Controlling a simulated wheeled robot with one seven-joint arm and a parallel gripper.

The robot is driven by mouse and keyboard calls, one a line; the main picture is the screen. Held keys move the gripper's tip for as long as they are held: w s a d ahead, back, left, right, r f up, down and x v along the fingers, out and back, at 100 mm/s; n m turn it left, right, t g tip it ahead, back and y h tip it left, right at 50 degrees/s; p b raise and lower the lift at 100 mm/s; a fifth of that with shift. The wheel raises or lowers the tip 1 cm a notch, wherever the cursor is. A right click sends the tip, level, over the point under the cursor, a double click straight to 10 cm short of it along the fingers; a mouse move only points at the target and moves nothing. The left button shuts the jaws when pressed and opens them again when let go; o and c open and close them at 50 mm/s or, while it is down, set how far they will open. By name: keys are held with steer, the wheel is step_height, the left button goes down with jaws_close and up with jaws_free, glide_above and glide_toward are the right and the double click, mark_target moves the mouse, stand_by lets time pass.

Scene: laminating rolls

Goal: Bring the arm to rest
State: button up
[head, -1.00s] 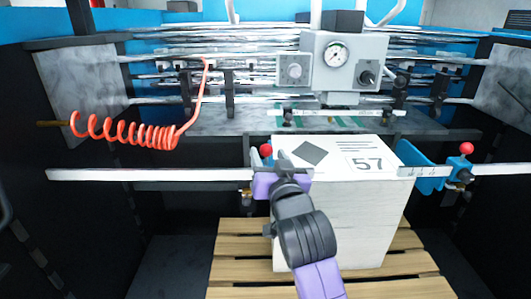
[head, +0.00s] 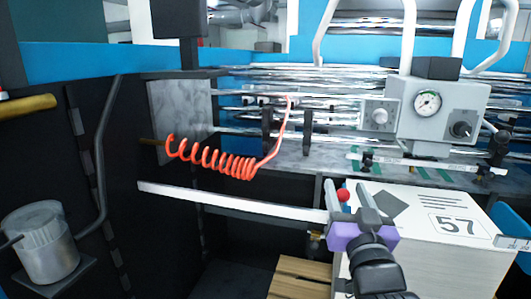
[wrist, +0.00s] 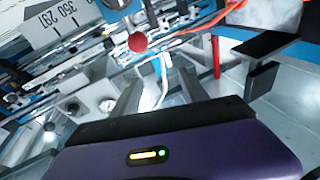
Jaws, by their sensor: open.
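My gripper (head: 359,209) is in front of the machine, by the top left edge of the paper stack (head: 440,260) with the "57" label. In the wrist view its two grey fingers (wrist: 155,97) stand apart with nothing between them. A red knob (head: 343,196) shows just behind the gripper in the head view. The red knob also shows beyond the fingers in the wrist view (wrist: 138,42). I cannot tell whether the gripper touches the stack or the rail.
A white rail (head: 230,203) crosses in front of the machine. A red coiled hose (head: 215,160) hangs at its left. A control box with a gauge (head: 440,108) stands behind the stack. A metal canister (head: 42,243) is at far left, and a wooden pallet (head: 300,278) lies below.

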steer(key=s+f+g, duration=0.1)
steer(key=s+f, duration=0.7)
steer(key=s, duration=0.7)
steer(key=s+d+f+n+g+y, duration=0.1)
steer(key=s+f, duration=0.7)
steer(key=s, duration=0.8)
steer(key=s+d+f+n+g, duration=0.1)
steer(key=s+f+g, duration=0.2)
steer(key=s+f, duration=0.5)
steer(key=s, duration=0.7)
steer(key=shift+s+f, duration=0.3)
steer(key=shift+s, duration=0.05)
steer(key=shift+c, duration=0.2)
